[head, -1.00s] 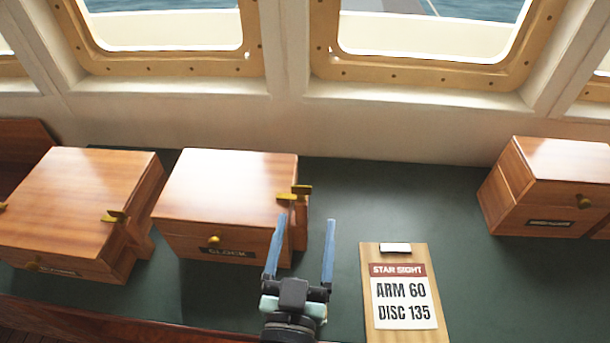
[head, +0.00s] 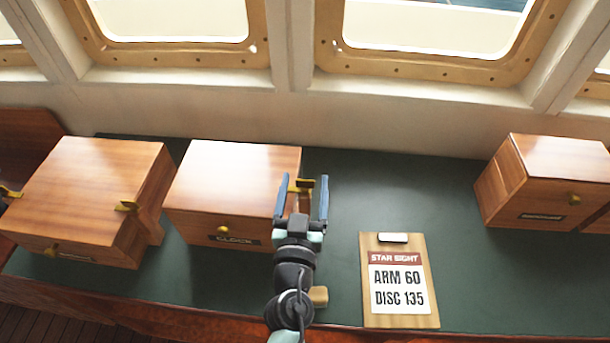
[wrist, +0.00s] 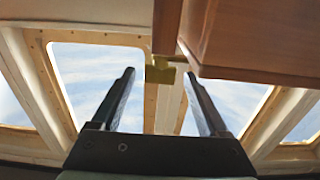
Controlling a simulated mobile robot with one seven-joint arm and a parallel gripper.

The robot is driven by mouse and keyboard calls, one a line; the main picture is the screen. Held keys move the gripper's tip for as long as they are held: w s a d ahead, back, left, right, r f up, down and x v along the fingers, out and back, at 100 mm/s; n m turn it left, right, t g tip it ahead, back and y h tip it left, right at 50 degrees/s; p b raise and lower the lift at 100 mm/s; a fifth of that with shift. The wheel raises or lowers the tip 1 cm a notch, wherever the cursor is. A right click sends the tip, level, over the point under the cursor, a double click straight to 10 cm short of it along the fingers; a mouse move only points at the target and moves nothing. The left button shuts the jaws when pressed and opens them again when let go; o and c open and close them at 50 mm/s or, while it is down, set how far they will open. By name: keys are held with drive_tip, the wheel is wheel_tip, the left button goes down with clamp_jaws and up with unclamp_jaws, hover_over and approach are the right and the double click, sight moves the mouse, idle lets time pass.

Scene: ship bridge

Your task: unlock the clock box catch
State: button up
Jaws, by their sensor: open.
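The clock box (head: 235,180) is a wooden box with a brass knob and a dark label reading CLOCK on its front. Its brass catch (head: 303,184) is on the right side near the top edge. My gripper (head: 302,182) is open at that side, with one blue finger on each side of the catch in the head view. In the wrist view the catch (wrist: 159,72) appears between the two dark fingertips, beside the box's wooden underside (wrist: 255,40). I cannot tell whether either finger touches it.
Another wooden box (head: 88,190) with a brass catch stands to the left, and a third (head: 545,180) at the far right. A clipboard (head: 398,318) reading ARM 60, DISC 135 lies right of my arm. The green top (head: 410,190) behind it is clear.

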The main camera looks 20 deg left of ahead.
drive_tip(key=shift+w+a, duration=0.2)
drive_tip(key=shift+w, duration=0.5)
drive_tip(key=shift+c, duration=0.3)
clamp_jaws()
